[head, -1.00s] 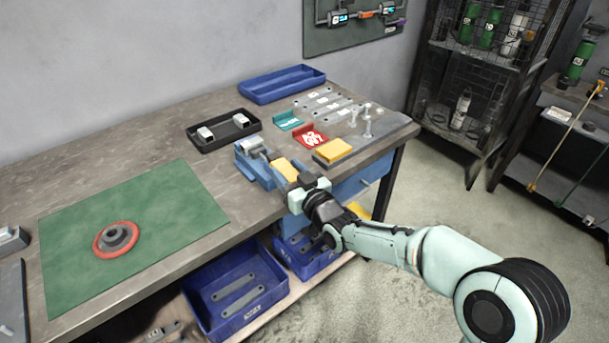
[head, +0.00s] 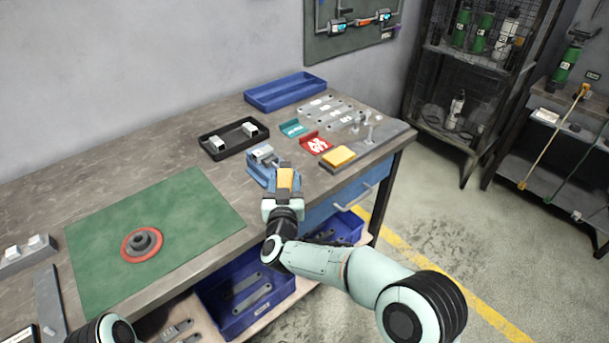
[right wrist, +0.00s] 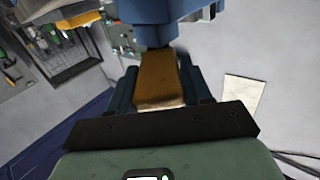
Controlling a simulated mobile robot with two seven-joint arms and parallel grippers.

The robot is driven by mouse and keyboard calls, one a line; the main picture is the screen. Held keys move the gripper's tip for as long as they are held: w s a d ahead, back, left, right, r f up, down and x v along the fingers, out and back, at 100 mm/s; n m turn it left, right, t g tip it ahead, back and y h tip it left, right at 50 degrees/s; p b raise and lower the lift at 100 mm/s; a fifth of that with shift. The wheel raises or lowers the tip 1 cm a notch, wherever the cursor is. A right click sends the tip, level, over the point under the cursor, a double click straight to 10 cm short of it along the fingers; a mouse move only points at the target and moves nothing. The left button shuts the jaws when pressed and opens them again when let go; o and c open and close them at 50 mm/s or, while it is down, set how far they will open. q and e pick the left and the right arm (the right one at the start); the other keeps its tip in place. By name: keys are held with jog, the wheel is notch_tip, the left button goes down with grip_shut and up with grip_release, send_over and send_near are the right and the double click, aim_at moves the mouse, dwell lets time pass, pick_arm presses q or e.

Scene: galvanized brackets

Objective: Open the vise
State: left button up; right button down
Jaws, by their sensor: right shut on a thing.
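The blue vise (head: 258,172) stands at the front edge of the workbench, with a grey metal part at its top. A yellow bar-like piece (head: 285,178) sits at its front right. My right gripper (head: 284,192) is at this yellow piece, in front of the vise, and is shut on it. In the right wrist view the yellow piece (right wrist: 158,80) runs out from the gripper towards a dark blue body (right wrist: 150,12), probably the vise. The opening of the vise jaws is too small to judge. My left gripper is out of view; only a bit of my left arm shows.
A black tray (head: 213,153) with light blocks and a blue tray (head: 268,104) lie behind the vise. A red bracket (head: 314,144) and a yellow block (head: 338,156) are to its right. A green mat (head: 190,205) carries a red-rimmed round part. Blue bins stand below.

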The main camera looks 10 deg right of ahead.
jog(key=shift+a+m+h+p, duration=0.35)
jog(key=shift+m+h+p, duration=0.25)
jog(key=shift+h, duration=0.2)
jog(key=c, duration=0.6)
grip_release()
jog(key=shift+o, duration=0.2)
jog(key=s+a, duration=0.2)
jog(key=s, duration=1.1)
jog(key=shift+a, duration=0.35)
